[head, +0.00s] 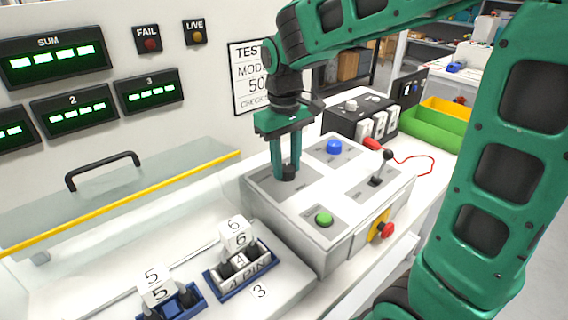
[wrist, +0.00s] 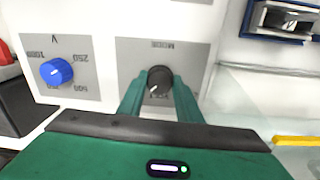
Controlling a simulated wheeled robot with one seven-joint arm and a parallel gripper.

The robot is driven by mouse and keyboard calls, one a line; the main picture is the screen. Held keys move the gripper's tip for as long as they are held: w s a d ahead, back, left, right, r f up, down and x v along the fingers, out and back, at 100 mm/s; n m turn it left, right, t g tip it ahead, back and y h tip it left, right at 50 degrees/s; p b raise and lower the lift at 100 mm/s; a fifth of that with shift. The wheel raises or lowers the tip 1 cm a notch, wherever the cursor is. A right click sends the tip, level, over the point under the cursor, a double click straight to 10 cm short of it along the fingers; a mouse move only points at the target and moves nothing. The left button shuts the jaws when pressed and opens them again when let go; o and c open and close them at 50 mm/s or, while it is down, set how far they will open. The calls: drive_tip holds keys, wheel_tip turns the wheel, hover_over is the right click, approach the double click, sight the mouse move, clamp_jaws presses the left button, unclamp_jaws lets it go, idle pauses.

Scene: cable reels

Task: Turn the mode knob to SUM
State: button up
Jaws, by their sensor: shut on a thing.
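The mode knob (wrist: 161,77) is a dark round knob on a grey plate marked MODE, which appears upside down in the wrist view. A small pale pointer mark shows on its face, toward the lower left there. Lettering below the knob is partly hidden by the fingers, so I cannot read which mode it points at. My gripper (head: 287,170) points down at the white control box (head: 330,222), with its green fingers shut on the knob, one on each side. In the head view the knob is mostly hidden by the fingertips.
The box also carries a blue knob (head: 334,147), a green button (head: 324,219), a black lever (head: 387,156) and a red stop button (head: 384,231). A clear guard with a yellow edge (head: 130,202) stands left. A display (head: 50,56) labelled SUM hangs on the wall.

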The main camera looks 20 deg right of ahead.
sight(284, 167)
drive_tip(key=shift+w+r+m, duration=0.1)
drive_tip(key=shift+w+m, duration=0.05)
drive_tip(key=shift+m, duration=1.55)
drive_tip(key=o, duration=1)
drive_tip(key=shift+o, duration=0.2)
wheel_tip(284, 167, up, 11)
drive_tip(key=shift+a, duration=0.2)
drive_tip(key=shift+f, duration=0.2)
